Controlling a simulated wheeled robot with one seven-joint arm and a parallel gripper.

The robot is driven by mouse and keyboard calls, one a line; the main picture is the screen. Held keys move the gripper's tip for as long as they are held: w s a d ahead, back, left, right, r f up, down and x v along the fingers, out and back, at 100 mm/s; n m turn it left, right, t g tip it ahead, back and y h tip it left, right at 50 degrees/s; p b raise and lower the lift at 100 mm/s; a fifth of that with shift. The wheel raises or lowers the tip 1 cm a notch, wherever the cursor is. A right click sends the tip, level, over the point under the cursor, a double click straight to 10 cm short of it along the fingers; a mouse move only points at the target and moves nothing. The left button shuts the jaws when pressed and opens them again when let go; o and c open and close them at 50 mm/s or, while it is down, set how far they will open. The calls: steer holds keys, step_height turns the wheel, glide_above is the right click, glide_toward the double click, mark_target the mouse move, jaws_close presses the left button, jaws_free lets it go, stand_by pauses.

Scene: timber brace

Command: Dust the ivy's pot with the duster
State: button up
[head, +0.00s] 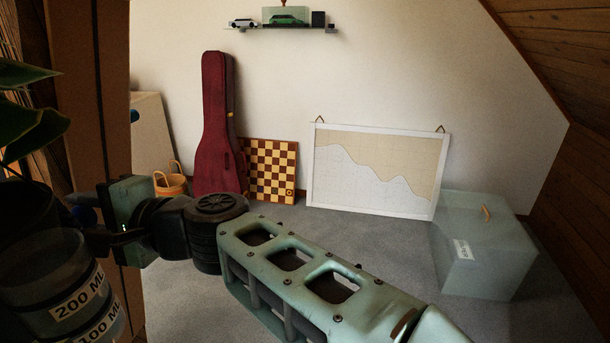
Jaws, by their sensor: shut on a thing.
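Broad green leaves (28,125) of a plant, which I take for the ivy, hang at the left edge. Below them is a dark rounded pot (28,215), cut off by the frame. My gripper (88,238) is at the left, with its jaws pointing at the pot and close to it. I cannot tell whether they touch. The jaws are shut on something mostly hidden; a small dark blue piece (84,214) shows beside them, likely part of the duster. No duster head can be made out.
A dark container (48,268) labelled 200 ML and 100 ML stands at lower left, near my gripper. A wooden post (100,90) rises behind. A guitar case (215,130), chessboard (270,170), framed chart (375,170) and translucent box (485,245) stand farther back. Grey floor between is clear.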

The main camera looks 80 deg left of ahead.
steer(key=shift+f, duration=0.15)
steer(key=shift+w+a+f+p, duration=0.25)
steer(key=shift+a+p, duration=0.25)
steer(key=shift+a, duration=0.15)
steer(key=shift+w+a+f+p, duration=0.1)
steer(key=shift+w+a+p, duration=0.15)
steer(key=shift+a+p, duration=0.3)
